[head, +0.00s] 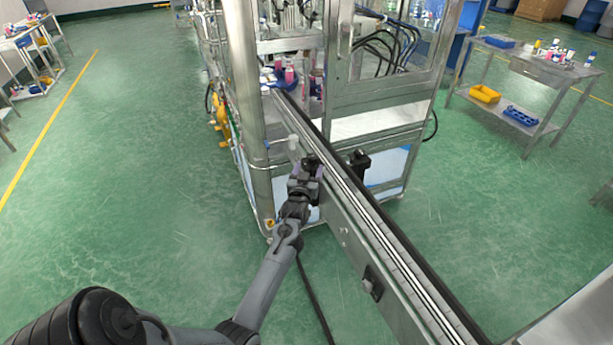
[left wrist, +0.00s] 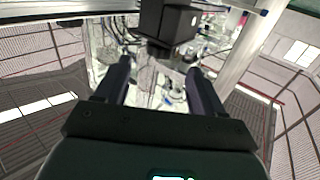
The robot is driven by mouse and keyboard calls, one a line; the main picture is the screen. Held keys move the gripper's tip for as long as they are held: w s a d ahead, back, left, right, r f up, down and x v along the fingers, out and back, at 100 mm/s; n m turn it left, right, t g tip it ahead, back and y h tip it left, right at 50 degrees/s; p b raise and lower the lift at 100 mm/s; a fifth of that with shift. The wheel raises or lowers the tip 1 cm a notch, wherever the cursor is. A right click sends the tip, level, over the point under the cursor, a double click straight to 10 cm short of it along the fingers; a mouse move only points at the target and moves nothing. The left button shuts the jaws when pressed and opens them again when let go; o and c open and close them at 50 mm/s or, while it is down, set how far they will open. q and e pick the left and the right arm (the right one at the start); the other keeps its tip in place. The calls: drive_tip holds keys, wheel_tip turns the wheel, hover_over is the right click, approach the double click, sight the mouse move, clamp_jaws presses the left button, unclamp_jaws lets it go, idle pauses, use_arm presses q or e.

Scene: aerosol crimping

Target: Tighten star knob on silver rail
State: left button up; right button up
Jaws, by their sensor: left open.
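The silver rail (head: 365,215) is a long conveyor rail that runs diagonally from the machine toward the lower right. My left gripper (head: 311,163) comes in from the left and is beside the rail's near side, close to the machine frame. Its fingers are apart. In the left wrist view the two open fingers (left wrist: 157,85) point upward in the picture, with a dark block (left wrist: 166,22) beyond and above the gap. I cannot make out a star shape on it; the knob itself is hidden or unclear. My right gripper is not in view.
A black bracket (head: 358,163) stands on the rail's far side. A small dark fitting (head: 373,284) sits on the rail's near side lower down. A metal post (head: 248,110) of the machine rises left of the rail. Green floor is clear to the left.

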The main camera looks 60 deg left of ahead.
use_arm(q)
drive_tip(key=shift+v, duration=1.75)
wheel_tip(320, 180, down, 5)
drive_tip(key=s+m, duration=0.1)
drive_tip(key=s, duration=0.2)
drive_tip(key=s+d+f+m+h, duration=0.2)
drive_tip(key=s+d+m+h, duration=0.1)
drive_tip(key=d, duration=0.6)
drive_tip(key=s+d+f+m+g+h, duration=0.1)
drive_tip(key=s+d+f+m+h, duration=0.2)
drive_tip(key=d, duration=0.5)
drive_tip(key=s+d+f+m+h, duration=0.2)
drive_tip(key=d+h, duration=0.2)
drive_tip(key=d, duration=0.5)
drive_tip(key=s+d+m+g+h, duration=0.2)
drive_tip(key=s+d+g+h, duration=0.15)
drive_tip(key=s+d, duration=0.75)
drive_tip(key=s+d+r+g, duration=0.2)
drive_tip(key=s+d+g, duration=0.1)
drive_tip(key=g, duration=0.1)
wheel_tip(320, 180, up, 26)
drive_tip(key=p, duration=2.6)
drive_tip(key=shift+s+d+f, duration=0.2)
drive_tip(key=shift+s, duration=0.1)
drive_tip(key=shift+f+g, duration=0.1)
drive_tip(key=shift+g, duration=0.15)
